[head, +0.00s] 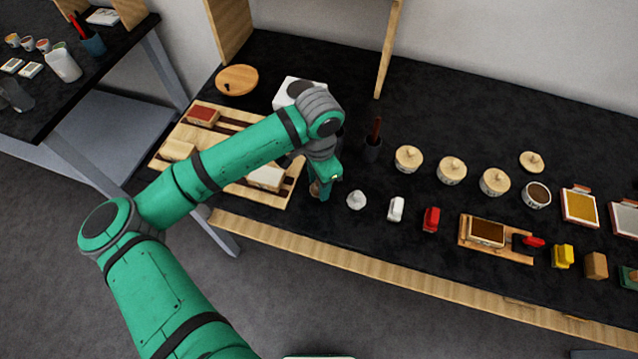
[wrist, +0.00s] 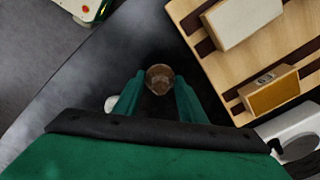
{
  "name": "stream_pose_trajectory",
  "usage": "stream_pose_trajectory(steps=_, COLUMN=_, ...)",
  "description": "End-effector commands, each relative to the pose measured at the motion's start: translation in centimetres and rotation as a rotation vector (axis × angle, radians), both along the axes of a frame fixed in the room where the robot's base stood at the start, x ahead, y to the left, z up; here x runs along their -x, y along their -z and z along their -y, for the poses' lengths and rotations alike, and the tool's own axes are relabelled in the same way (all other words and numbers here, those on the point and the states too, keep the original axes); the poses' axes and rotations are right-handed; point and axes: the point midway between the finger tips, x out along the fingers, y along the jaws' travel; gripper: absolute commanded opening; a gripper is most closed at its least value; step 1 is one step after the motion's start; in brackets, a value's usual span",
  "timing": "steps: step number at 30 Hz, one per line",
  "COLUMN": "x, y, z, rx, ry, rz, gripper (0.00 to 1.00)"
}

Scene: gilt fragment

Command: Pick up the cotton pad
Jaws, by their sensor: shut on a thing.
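My gripper (head: 321,191) points down near the front edge of the black table, right of the slatted wooden rack. In the wrist view my gripper (wrist: 158,88) has its two green fingers on either side of a small round brown object (wrist: 160,78) and is shut on it. That brown object (head: 315,188) is partly hidden by the gripper in the head view. I cannot tell whether it touches the table. A small white rounded lump (head: 356,200), which may be the cotton pad, stands just right of the gripper. Part of it shows beside the left finger in the wrist view (wrist: 112,103).
The wooden rack (head: 208,124) with several blocks lies left of my gripper. A white block (head: 396,209) and a red block (head: 431,219) stand to the right. A dark cup (head: 372,148) and several lidded jars (head: 451,170) stand behind. A wooden strip (head: 370,266) runs along the table front.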

Motion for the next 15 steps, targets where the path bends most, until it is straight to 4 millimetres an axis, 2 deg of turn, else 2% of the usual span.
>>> stream_pose_trajectory(steps=5, x=-0.1, y=-1.5, z=0.0, rx=0.0, ry=0.0, rz=0.002, gripper=0.16)
stream_pose_trajectory(steps=8, x=0.2, y=-3.4, z=0.2, rx=0.001, ry=0.003, rz=0.004, gripper=0.16)
stream_pose_trajectory(steps=15, x=4.2, y=-8.5, z=2.0, rx=0.0, ry=0.005, rz=0.004, gripper=0.16)
